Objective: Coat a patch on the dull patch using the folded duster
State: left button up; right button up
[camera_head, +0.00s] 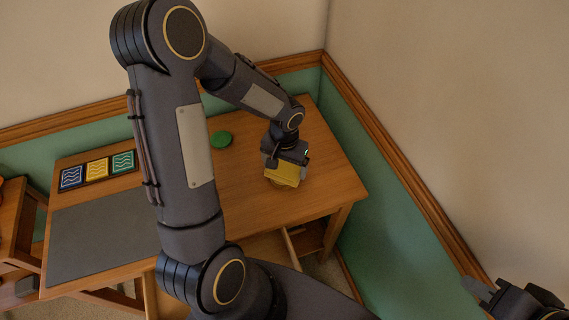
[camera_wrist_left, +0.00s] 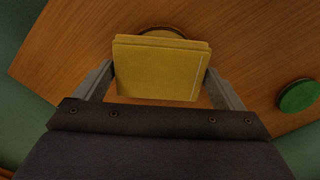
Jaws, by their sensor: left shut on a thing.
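The folded duster (camera_head: 283,174) is a thick yellow cloth pad near the right end of the wooden desk. My left gripper (camera_head: 285,160) is shut on it, and the left wrist view shows the duster (camera_wrist_left: 160,68) between the two fingers. A round, dark-rimmed patch (camera_wrist_left: 163,30) shows partly past the duster's far edge; the duster hides the rest. I cannot tell whether the duster touches the surface. My right gripper (camera_head: 513,291) is at the lower right, away from the desk, with its fingers apart and empty.
A green round object (camera_head: 221,139) lies on the desk (camera_head: 240,195), left of the duster. A tray of blue, yellow and green tiles (camera_head: 97,170) is at the back left, behind a grey mat (camera_head: 103,225). Walls close the desk's back and right.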

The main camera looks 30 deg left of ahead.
aim_at(285, 167)
pick_arm(q)
jog(key=shift+r+p, duration=2.45)
jog(key=shift+r, duration=1.05)
